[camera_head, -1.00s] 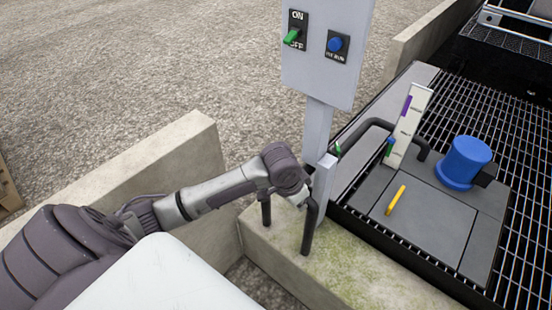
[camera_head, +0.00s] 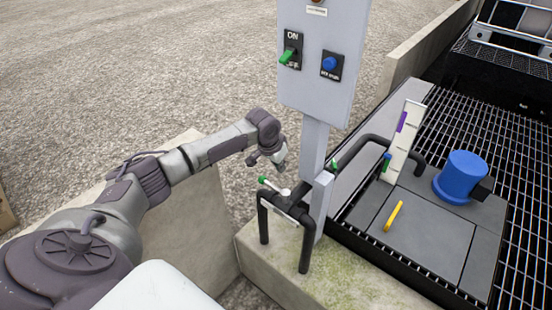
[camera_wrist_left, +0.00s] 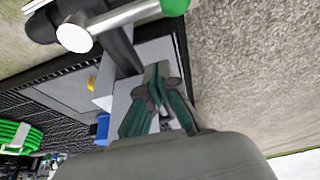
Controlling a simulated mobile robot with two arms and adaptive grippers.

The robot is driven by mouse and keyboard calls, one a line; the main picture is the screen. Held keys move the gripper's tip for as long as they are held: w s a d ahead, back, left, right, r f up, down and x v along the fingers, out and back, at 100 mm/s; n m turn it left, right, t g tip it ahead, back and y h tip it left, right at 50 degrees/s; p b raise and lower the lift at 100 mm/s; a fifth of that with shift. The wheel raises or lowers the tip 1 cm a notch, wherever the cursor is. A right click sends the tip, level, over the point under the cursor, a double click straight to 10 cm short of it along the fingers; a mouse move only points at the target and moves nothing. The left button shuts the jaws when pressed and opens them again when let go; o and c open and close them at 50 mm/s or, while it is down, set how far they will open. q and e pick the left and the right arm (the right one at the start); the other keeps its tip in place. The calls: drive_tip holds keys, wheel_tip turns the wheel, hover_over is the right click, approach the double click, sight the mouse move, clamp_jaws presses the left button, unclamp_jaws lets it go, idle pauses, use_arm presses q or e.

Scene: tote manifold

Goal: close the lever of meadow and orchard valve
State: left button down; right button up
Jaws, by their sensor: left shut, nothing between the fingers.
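A black pipe stand (camera_head: 304,245) rises from the concrete ledge. On its top pipe is a white lever with a green tip (camera_head: 263,180), angled out toward the upper left. In the left wrist view the white lever (camera_wrist_left: 125,17) crosses the top, close to the camera, its green end at right. A second green handle (camera_head: 334,164) shows behind the grey post. I cannot read which valve is meadow or orchard. My left gripper (camera_head: 280,162) is above and behind the first lever, apart from it. Its fingers (camera_wrist_left: 157,76) are shut and empty. My right gripper is not in view.
A grey control box (camera_head: 320,90) with a green switch and blue button stands on a post just right of my gripper. A blue motor-like unit (camera_head: 463,175), yellow handle (camera_head: 393,216) and white gauge panel (camera_head: 402,145) sit at right. Concrete walls border the gravel.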

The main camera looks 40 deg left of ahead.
sight(274, 187)
use_arm(q)
drive_tip(key=s, duration=0.1)
drive_tip(key=s+f+p, duration=0.1)
drive_tip(key=s, duration=0.1)
drive_tip(key=shift+s+a+f, duration=0.15)
drive_tip(key=shift+s+f, duration=0.05)
drive_tip(key=shift+f, duration=0.15)
drive_tip(key=shift+s+f, duration=0.1)
drive_tip(key=shift+f, duration=0.05)
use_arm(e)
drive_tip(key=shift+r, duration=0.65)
use_arm(q)
drive_tip(key=shift+p, duration=0.3)
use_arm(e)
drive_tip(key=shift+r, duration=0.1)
